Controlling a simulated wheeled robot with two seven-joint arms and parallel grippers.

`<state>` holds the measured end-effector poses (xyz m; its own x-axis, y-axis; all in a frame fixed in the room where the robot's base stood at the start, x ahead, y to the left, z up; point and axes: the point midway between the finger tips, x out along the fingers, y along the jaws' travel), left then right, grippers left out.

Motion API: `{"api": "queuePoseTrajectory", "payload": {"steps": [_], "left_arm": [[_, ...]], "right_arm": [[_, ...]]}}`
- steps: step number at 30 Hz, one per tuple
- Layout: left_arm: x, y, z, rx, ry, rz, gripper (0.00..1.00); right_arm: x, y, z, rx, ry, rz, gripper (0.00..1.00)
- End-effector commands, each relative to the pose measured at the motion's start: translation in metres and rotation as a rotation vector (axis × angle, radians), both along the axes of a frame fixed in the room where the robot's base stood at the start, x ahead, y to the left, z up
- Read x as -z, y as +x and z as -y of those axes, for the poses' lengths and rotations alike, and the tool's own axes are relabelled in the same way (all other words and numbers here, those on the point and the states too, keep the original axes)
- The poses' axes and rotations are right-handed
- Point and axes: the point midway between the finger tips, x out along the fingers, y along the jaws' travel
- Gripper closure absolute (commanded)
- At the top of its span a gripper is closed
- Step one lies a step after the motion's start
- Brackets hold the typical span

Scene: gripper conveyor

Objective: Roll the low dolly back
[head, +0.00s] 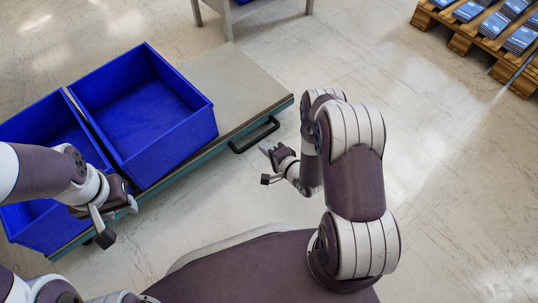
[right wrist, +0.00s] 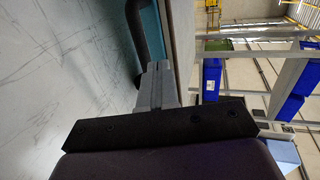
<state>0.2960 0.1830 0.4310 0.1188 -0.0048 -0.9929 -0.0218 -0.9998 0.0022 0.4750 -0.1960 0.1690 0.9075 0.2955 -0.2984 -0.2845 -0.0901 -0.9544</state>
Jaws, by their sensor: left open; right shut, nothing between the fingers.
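The low dolly (head: 225,75) has a flat beige deck and a teal side, and stands diagonally at the left in the head view. A black bar handle (head: 256,136) sticks out from its near side. The handle also shows at the top of the right wrist view (right wrist: 146,45). My right gripper (head: 266,164) is shut and empty just off the handle. Its closed fingers (right wrist: 158,82) point towards the handle in the right wrist view; I cannot tell whether they touch it. My left gripper (head: 119,222) is open and empty beside the dolly's near left part.
Two empty blue crates (head: 180,150) (head: 45,232) stand side by side on the dolly. A grey table (head: 232,14) stands behind it. Wooden pallets (head: 462,40) with blue-and-white packs lie at the far right. The floor right of the dolly is clear around my right arm.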

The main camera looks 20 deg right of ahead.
Motion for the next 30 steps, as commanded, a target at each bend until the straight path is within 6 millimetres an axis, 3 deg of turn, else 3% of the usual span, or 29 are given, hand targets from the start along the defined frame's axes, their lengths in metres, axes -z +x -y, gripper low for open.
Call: {"api": "queuePoseTrajectory", "payload": {"steps": [1,6,13,30], "left_arm": [[0.016,0.0,0.0,0.0,0.0,-0.001,0.58],[0.039,0.0,0.0,0.0,0.0,-0.001,0.58],[0.06,0.0,0.0,0.0,0.0,-0.001,0.58],[0.061,0.0,0.0,0.0,0.0,-0.001,0.58]], "right_arm": [[0.011,0.01,-0.004,-0.005,-0.002,0.003,1.0],[0.022,0.044,-0.015,-0.004,-0.003,0.004,1.0],[0.019,0.076,-0.024,-0.001,-0.003,0.001,1.0],[0.014,0.082,-0.026,0.0,-0.003,-0.001,1.0]]}}
